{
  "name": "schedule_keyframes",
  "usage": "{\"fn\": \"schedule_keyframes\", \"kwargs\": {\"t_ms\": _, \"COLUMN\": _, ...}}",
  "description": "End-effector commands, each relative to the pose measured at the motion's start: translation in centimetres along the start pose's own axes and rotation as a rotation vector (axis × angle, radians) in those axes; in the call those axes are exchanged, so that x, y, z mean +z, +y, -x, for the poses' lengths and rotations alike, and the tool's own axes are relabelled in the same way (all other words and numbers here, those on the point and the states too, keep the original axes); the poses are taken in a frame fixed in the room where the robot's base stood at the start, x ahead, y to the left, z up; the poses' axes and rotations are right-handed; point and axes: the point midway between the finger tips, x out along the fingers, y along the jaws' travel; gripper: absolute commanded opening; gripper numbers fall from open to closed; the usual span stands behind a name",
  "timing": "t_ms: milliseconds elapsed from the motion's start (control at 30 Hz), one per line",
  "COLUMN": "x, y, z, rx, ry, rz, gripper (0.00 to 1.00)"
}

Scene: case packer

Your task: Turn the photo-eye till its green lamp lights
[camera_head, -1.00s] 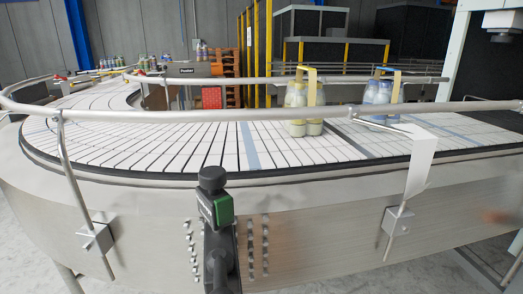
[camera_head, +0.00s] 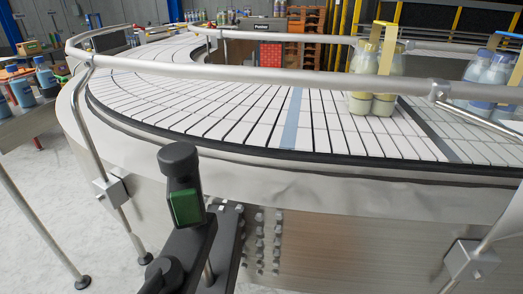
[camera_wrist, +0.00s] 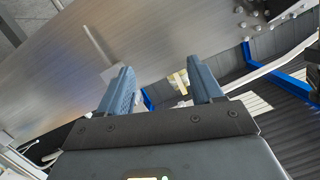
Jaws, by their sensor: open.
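A black upright device with a rounded top and a green block (camera_head: 186,207), which looks like the photo-eye, stands before the conveyor's metal side wall in the head view. I cannot tell a lit lamp on it from the green block. A dark plate and a thin rod show beside its lower part. My gripper (camera_wrist: 166,76) shows in the wrist view with two blue-grey fingers apart and nothing between them. The metal wall lies beyond the fingers. I cannot make out the photo-eye in the wrist view.
The curved conveyor (camera_head: 230,125) has a tubular guard rail (camera_head: 270,72). Bottle packs with yellow (camera_head: 373,80) and blue (camera_head: 485,78) bottles stand on it at right. Rail posts (camera_head: 110,190) reach down the front. A side table (camera_head: 30,125) with bottles is at left. Floor is open at lower left.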

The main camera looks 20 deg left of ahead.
Motion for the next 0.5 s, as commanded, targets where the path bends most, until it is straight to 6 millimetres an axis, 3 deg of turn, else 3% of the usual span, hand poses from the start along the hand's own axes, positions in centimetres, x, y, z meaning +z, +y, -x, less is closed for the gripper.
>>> {"fn": "schedule_keyframes", "kwargs": {"t_ms": 33, "x": -0.7, "y": -1.0, "z": -1.8, "rx": -0.049, "ry": 0.011, "rz": -0.005, "gripper": 0.65}}
{"fn": "schedule_keyframes", "kwargs": {"t_ms": 200, "x": -3.2, "y": -5.3, "z": -6.1, "rx": -0.225, "ry": 0.003, "rz": -0.016, "gripper": 0.65}}
{"fn": "schedule_keyframes", "kwargs": {"t_ms": 500, "x": -9.0, "y": -15.0, "z": -10.1, "rx": -0.580, "ry": -0.004, "rz": 0.047, "gripper": 0.65}}
